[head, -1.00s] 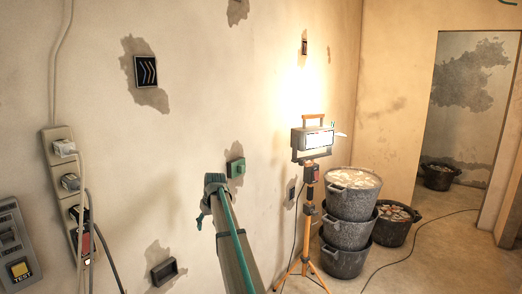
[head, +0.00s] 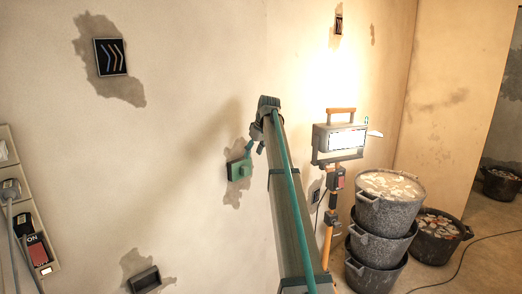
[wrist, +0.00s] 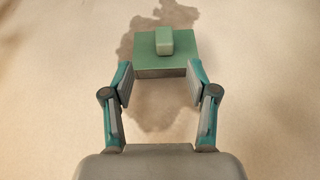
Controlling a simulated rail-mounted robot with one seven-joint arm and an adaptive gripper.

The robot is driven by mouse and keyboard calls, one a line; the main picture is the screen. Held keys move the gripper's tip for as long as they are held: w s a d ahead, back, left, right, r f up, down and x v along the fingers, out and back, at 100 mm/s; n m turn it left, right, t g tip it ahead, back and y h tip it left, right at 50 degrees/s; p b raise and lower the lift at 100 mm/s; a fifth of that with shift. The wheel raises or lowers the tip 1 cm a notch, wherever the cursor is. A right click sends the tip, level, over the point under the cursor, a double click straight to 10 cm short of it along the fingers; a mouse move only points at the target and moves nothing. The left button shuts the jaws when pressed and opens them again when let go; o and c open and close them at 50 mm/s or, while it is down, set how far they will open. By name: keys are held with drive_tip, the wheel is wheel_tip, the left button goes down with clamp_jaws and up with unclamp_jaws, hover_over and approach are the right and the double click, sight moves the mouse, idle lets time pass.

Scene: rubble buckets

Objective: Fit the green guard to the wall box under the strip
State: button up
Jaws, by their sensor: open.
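The green guard (head: 240,168) is a square plate with a raised block, sitting on the wall over a patch of bare plaster. In the wrist view the guard (wrist: 185,52) lies straight ahead, on a darker base. My gripper (head: 254,146) is open at its upper right edge in the head view. In the wrist view my gripper (wrist: 160,76) has its fingertips apart near the guard's lower corners, with nothing between the pads; contact is unclear. A dark, hollow wall box (head: 144,280) is low on the wall, right of the socket strip (head: 28,215). Whether it is the task's box is unclear.
A work lamp (head: 340,137) on an orange stand is right of my arm. Stacked rubble buckets (head: 382,245) stand beyond it, with another bucket (head: 437,240) beside them. The wall between sign and guard is clear.

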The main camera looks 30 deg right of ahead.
sight(247, 170)
drive_tip(key=p+x, duration=0.1)
drive_tip(key=x, duration=0.2)
drive_tip(key=p+x, duration=0.1)
drive_tip(key=x, duration=0.3)
drive_tip(key=p+x, duration=0.1)
drive_tip(key=x, duration=0.2)
drive_tip(key=shift+a+f, duration=0.3)
drive_tip(key=shift+a, duration=0.05)
clamp_jaws()
